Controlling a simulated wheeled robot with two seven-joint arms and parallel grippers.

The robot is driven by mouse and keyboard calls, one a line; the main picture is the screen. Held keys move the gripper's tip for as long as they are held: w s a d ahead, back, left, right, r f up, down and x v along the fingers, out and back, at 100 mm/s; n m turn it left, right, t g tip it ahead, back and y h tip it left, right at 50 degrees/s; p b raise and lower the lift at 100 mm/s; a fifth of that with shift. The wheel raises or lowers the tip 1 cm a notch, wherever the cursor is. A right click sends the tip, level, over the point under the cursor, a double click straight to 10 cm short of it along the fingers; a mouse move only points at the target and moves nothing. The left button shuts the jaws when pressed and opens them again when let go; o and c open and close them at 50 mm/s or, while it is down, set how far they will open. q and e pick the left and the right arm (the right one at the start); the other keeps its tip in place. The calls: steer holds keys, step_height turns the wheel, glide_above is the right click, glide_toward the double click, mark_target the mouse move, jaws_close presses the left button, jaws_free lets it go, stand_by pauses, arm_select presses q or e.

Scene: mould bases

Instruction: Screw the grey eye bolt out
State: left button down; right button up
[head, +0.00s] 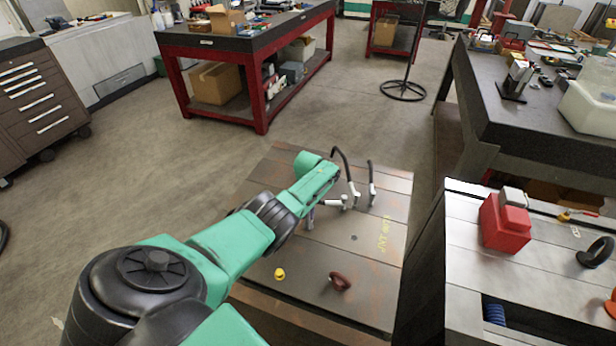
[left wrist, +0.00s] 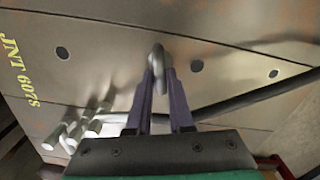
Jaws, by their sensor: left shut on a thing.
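The grey eye bolt (left wrist: 157,62) stands at the mould base plate in the left wrist view, its ring between the two purple fingertips. My left gripper (left wrist: 159,78) is shut on the ring. In the head view my left gripper (head: 310,217) points down at the plate, and my own arm hides most of it; the eye bolt cannot be made out clearly there. The bolt's thread is hidden, so I cannot tell how deep it sits. The mould base (head: 300,258) is a grey steel plate with yellow lettering. My right gripper is out of view.
A dark red eye bolt (head: 340,281) and a yellow piece (head: 279,273) are on the plate's near part. Curved black hoses (head: 347,165) with pale fittings (head: 337,202) rise close to my left gripper. A bench with a red block (head: 506,222) stands at right.

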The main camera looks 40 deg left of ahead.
arm_select(q)
steer(key=shift+r+p, duration=2.5)
steer(key=shift+r, duration=0.35)
